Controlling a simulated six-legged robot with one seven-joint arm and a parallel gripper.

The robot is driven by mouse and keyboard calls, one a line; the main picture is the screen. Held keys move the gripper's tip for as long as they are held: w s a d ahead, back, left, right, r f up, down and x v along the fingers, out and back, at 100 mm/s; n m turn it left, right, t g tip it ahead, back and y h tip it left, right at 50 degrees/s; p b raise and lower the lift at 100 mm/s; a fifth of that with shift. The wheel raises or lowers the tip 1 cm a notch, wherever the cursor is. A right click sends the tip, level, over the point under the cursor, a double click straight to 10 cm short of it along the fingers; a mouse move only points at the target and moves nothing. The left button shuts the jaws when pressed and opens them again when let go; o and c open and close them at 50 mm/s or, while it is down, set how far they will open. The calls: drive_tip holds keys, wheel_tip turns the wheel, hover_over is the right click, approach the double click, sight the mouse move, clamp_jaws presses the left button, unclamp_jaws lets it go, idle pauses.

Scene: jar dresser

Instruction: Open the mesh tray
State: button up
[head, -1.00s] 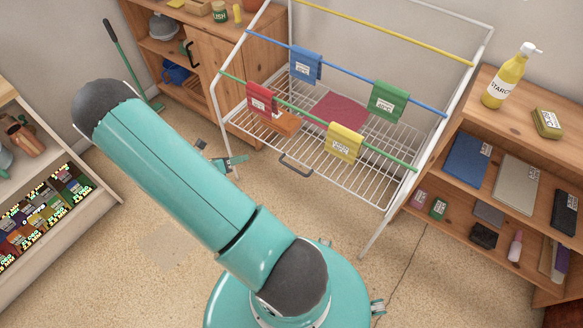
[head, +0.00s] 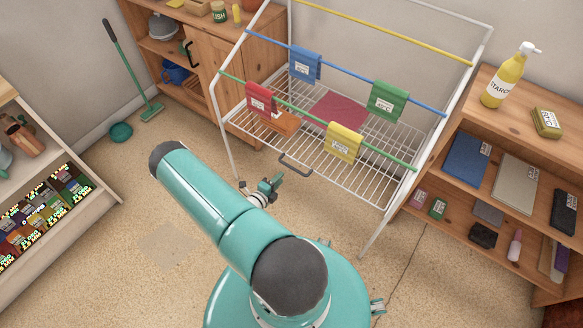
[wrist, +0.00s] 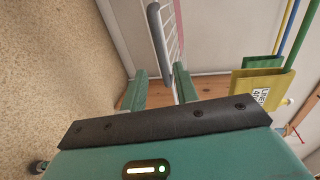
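The mesh tray (head: 375,170) is a white wire grid low in the white rack frame, within the frame's outline. Its grey handle (head: 296,164) sticks out at the front edge. A dark red flat piece and an orange piece lie on the tray. My gripper (head: 274,185) is just in front of and below the handle, apart from it. In the wrist view my gripper (wrist: 160,84) has its two green fingers apart with nothing between the tips. The grey handle (wrist: 158,45) shows ahead of the gap between them, with white wires beside it.
Red, blue, green and yellow (head: 344,142) labelled cloths hang on the rack's coloured rods above the tray. A wooden shelf (head: 510,125) stands at right, a wooden cabinet (head: 215,65) at back left. A broom (head: 130,65) leans near it. The floor in front is open.

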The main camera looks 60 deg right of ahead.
sight(291, 167)
drive_tip(key=x, duration=0.9)
drive_tip(key=shift+d, duration=0.2)
clamp_jaws()
